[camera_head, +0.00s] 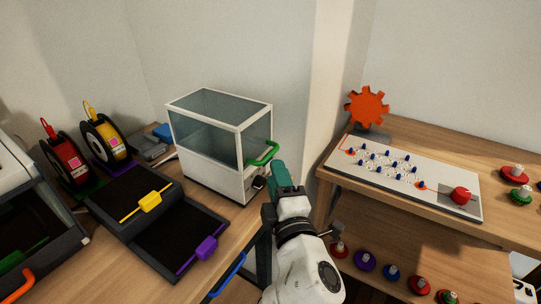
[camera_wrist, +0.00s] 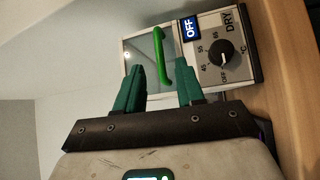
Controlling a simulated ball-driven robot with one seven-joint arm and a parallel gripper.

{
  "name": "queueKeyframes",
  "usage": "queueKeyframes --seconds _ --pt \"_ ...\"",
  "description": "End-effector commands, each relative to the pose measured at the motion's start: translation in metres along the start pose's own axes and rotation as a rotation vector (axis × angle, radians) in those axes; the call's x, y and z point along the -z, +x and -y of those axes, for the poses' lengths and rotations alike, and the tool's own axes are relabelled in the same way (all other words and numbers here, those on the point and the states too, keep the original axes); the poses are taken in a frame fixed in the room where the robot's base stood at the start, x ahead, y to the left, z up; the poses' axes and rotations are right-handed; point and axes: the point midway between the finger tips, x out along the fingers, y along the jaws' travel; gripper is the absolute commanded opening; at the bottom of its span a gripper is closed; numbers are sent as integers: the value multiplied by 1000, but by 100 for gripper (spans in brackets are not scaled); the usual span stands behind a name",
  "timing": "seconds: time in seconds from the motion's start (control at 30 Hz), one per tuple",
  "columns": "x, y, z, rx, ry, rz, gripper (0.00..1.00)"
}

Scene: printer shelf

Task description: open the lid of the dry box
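The dry box (camera_head: 222,143) is a white-framed case with glass walls on the left table. Its glass-topped lid (camera_head: 220,107) looks shut. A green handle (camera_head: 262,154) sticks out from its right-hand side; the handle also shows in the wrist view (camera_wrist: 163,62). My gripper (camera_head: 280,167), with dark green fingers, is just below and right of the handle. In the wrist view its fingers (camera_wrist: 161,74) are apart, with the handle lying between them in the picture. I cannot tell whether they touch it. A panel with a black dial (camera_wrist: 222,54) and an OFF display (camera_wrist: 190,28) sits beside the handle.
Left of the box are dark trays with a yellow handle (camera_head: 150,201) and a purple handle (camera_head: 206,248), then filament spools (camera_head: 103,138). The right shelf holds a white board (camera_head: 400,175) and an orange gear (camera_head: 367,107). A wall corner rises behind the box.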

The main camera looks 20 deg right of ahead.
Motion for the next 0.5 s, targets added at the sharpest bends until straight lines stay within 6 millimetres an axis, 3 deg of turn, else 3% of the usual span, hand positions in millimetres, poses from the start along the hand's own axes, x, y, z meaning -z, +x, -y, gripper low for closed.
queueKeyframes --seconds 0.2,0.5 --pt "-1 38 -1 0 0 2 38" --pt "-1 58 1 2 1 2 38"
